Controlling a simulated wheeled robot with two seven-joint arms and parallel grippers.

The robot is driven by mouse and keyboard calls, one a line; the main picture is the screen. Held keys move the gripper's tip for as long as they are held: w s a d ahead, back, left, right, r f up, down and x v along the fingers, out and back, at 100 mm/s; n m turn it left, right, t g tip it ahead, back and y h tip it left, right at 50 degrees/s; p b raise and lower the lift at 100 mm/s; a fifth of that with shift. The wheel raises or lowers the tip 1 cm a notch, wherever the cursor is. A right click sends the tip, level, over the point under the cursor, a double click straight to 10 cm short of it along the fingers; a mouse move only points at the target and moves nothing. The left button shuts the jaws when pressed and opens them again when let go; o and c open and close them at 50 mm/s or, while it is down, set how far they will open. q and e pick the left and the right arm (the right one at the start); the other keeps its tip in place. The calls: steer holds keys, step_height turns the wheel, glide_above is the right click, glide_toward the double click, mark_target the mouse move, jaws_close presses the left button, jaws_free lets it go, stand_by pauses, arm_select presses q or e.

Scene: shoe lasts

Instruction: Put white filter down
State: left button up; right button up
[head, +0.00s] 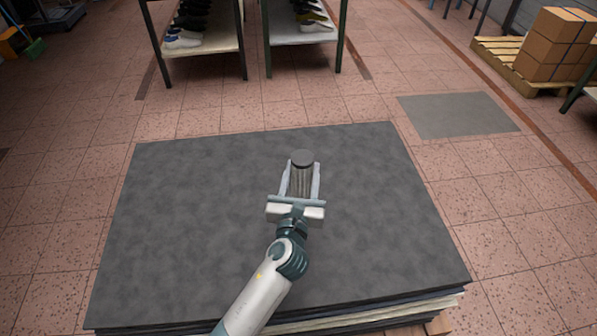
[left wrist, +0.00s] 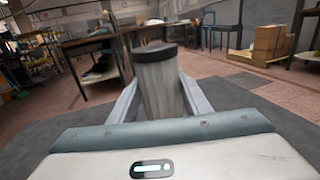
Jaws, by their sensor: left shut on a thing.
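The white filter (head: 301,182) is a pale grey, ribbed-looking cylinder with a dark round cap. My left gripper (head: 302,167) is shut on it, one finger on each side, over the middle-right of the dark grey top of a stack of sheets (head: 210,210). In the left wrist view the filter (left wrist: 162,90) stands nearly upright between the fingers, cap up, leaning slightly. Its lower end is hidden behind the gripper body, so I cannot tell whether it touches the stack. My right gripper is not in view.
The stack's top is otherwise bare, with free room on all sides of the gripper. Shelf tables with shoes (head: 183,40) stand beyond it. A grey floor patch (head: 457,114) lies at the right. Cardboard boxes (head: 552,45) sit on a pallet at the far right.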

arm_select(q)
steer(key=shift+s+a, duration=0.1)
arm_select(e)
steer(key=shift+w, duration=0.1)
arm_select(q)
steer(key=shift+s+a+r, duration=0.15)
steer(key=shift+s+a, duration=0.05)
steer(key=shift+a, duration=0.15)
steer(key=s+a+r+y+p, duration=0.1)
steer(key=s+a+r+p, duration=0.6)
steer(key=s+a+r, duration=0.7)
steer(key=s+a, duration=0.3)
steer(key=shift+s+r+n, duration=0.3)
steer(key=shift+n, duration=0.1)
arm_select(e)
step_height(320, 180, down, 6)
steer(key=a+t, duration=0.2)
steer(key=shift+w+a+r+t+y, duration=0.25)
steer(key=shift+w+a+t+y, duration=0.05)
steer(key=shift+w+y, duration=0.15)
